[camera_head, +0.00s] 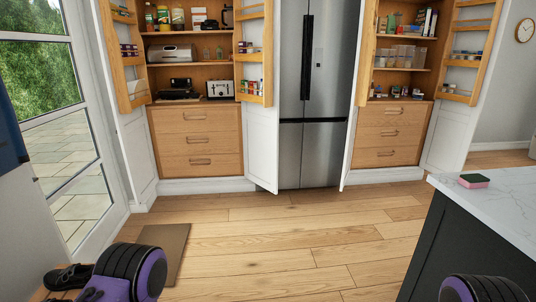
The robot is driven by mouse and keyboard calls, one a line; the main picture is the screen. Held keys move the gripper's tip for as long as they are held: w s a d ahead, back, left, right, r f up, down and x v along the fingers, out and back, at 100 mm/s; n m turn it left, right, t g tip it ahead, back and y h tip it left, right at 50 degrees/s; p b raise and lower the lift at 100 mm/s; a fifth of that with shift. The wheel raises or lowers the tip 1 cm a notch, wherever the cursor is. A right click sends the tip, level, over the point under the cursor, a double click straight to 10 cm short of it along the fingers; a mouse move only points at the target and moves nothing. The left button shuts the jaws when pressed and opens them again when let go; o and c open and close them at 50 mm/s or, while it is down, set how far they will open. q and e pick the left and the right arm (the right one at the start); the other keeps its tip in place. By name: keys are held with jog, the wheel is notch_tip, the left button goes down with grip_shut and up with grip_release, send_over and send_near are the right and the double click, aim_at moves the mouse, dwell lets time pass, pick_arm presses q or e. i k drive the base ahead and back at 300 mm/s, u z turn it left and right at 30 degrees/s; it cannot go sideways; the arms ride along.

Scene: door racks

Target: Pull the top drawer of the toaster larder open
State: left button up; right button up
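The toaster larder is the left open cupboard, with a silver toaster (220,88) on its counter shelf. Below it are three wooden drawers, all flush and closed. The top drawer (170,122) has a recessed wooden handle (194,116) at its middle. Parts of my left and right arms show at the bottom left and bottom right edges. Neither gripper can be seen, and both arms are well short of the drawers.
The larder's doors stand open on both sides. A steel fridge (330,80) and a second larder stand to the right. A marble-topped island (500,205) with a sponge (474,181) is at right. A brown mat (165,250) and dark shoes (68,277) lie at left. The middle wooden floor is clear.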

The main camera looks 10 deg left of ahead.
aim_at(213, 118)
jog(key=u, duration=0.55)
jog(key=i, duration=2.55)
jog(key=u, duration=0.25)
jog(key=i, duration=2.75)
jog(key=z, duration=0.3)
